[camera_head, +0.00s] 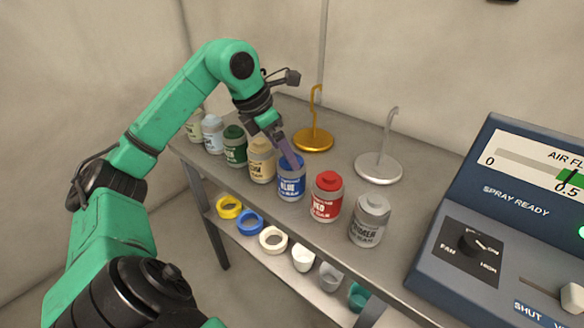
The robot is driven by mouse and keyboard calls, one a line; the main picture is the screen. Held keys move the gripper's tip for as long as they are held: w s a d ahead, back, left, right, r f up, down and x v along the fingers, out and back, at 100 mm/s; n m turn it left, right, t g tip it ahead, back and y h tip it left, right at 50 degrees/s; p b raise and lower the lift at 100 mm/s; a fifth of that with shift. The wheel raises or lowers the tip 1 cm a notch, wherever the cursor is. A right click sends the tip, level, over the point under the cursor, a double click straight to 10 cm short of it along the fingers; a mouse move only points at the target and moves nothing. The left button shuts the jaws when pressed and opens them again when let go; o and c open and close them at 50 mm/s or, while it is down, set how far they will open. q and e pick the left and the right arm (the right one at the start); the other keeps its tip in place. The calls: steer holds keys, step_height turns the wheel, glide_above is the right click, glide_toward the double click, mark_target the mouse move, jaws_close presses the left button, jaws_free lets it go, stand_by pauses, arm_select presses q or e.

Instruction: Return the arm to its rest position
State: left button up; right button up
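My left arm comes in from the left and reaches over the shelf. My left gripper (291,162) points down at the blue paint can (291,186), with its fingers at the can's lid. The fingers appear nearly edge-on, so I cannot tell whether they are open or shut, or whether they touch the lid. The blue can stands upright on the top shelf, between a tan can (262,166) and a red can (327,203). My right gripper is not in view.
The grey top shelf (355,135) also holds a green can (234,152), pale cans at the far left, a primer can (370,226), a gold hook stand (313,141) and a silver hook stand (378,169). A blue control box (500,215) stands right. Rings and cups sit on the lower shelf.

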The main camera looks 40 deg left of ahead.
arm_select(q)
steer(key=v, duration=0.2)
steer(key=shift+s+r, duration=0.15)
steer(key=shift+r, duration=0.25)
steer(key=shift+r, duration=0.1)
